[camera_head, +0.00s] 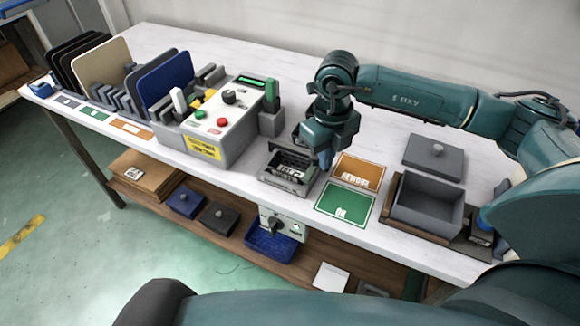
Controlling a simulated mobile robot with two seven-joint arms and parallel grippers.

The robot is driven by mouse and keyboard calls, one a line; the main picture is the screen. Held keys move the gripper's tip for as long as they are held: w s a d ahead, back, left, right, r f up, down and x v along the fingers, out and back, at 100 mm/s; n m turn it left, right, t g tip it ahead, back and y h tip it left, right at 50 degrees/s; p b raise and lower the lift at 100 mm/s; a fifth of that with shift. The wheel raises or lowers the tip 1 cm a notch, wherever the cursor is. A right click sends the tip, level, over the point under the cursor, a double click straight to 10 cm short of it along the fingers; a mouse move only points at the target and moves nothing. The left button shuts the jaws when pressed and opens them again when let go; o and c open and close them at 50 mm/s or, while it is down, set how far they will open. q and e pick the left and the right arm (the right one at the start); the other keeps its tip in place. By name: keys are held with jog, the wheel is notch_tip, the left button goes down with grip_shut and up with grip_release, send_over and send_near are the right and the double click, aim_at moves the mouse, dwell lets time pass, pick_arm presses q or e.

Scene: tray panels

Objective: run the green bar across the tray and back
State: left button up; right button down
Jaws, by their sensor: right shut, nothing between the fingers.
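A green bar (271,93) stands upright in a grey block (271,124) at the right end of the control box. A small grey metal tray (275,178) with dark parts in it sits near the table's front edge. My right gripper (326,160) points down beside the tray's right side, apart from the green bar. It is shut with nothing in it, and my arm partly hides its fingers. My left gripper is not in view.
A control box (233,133) with buttons stands left of the tray. Orange (358,170) and green (345,203) mats lie to the right, then an open grey bin (428,212) and a grey lid (434,152). Racked panels (106,66) stand far left. The rear tabletop is clear.

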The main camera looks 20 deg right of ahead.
jog(key=shift+w+a+b, duration=0.5)
jog(key=shift+w+a, duration=0.8)
jog(key=shift+w, duration=0.25)
jog(key=shift+w+a+b, duration=0.45)
jog(key=shift+w+a, duration=0.85)
jog(key=shift+w, duration=0.2)
jog(key=shift+w+a+b, duration=0.5)
jog(key=shift+w+a, duration=0.8)
jog(key=shift+w, duration=0.25)
jog(key=shift+s+d, duration=0.1)
jog(key=shift+s, duration=0.05)
jog(key=shift+s+d, duration=0.15)
jog(key=shift+s, duration=0.1)
notch_tip(320, 180, up, 7)
jog(key=p, duration=0.4)
jog(key=shift+p, duration=0.4)
